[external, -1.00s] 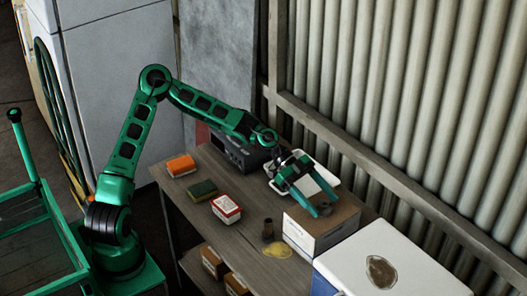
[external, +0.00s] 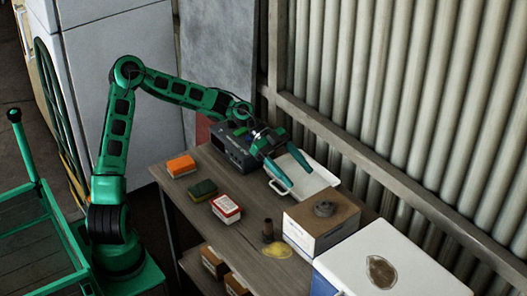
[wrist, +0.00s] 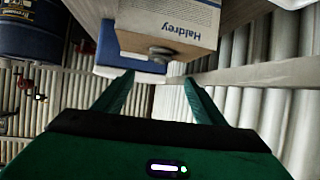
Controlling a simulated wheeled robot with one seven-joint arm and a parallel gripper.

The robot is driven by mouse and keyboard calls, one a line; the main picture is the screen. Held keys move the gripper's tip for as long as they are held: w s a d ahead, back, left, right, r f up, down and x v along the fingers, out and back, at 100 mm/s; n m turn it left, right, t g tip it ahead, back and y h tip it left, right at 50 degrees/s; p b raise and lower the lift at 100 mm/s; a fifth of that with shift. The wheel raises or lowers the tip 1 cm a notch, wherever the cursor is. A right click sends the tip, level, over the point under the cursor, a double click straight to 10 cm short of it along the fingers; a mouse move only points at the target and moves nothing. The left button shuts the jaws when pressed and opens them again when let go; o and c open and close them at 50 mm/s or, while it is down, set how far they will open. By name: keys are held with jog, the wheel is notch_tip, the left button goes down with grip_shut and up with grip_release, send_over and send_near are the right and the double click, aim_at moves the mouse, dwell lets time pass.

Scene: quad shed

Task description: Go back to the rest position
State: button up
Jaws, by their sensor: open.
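My gripper (external: 299,178) is open and empty, in the air above a white tray (external: 318,177) at the back of the bench. In the wrist view its two fingers (wrist: 158,78) stand apart with nothing between them.
The bench (external: 240,235) holds an orange-topped block (external: 181,166), a green sponge-like block (external: 202,190), a red-and-white box (external: 226,208), a brown cup (external: 268,231), a yellow patch (external: 279,249) and a dark radio-like device (external: 232,150). A white-lidded cooler (external: 385,270) stands front right. A corrugated wall (external: 400,100) bounds the back.

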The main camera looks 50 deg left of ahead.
dwell(0.5)
jog(key=s+f+n+g+y, duration=0.1)
jog(key=s+f+y, duration=0.1)
jog(key=s, duration=0.2)
jog(key=s+d+f+n+g+y, duration=0.1)
jog(key=s+f+y, duration=0.1)
jog(key=s, duration=0.3)
jog(key=s+d+f+n+y, duration=0.1)
jog(key=s+f+y, duration=0.2)
jog(key=s, duration=0.1)
jog(key=shift+s+d+g, duration=0.15)
jog(key=shift+d+g, duration=0.05)
jog(key=shift+g, duration=0.2)
jog(key=s+a+r+n+y, duration=0.1)
jog(key=s+a+n+y, duration=0.1)
jog(key=s, duration=0.7)
jog(key=s+a+r+n+y, duration=0.2)
jog(key=s+a, duration=0.1)
jog(key=s, duration=0.6)
jog(key=s+a+r+n+y, duration=0.1)
jog(key=s+a+n, duration=0.1)
jog(key=s, duration=0.8)
jog(key=shift+a+r+n+t+y, duration=0.3)
jog(key=shift+a+r+y, duration=0.05)
jog(key=shift+a+y, duration=0.1)
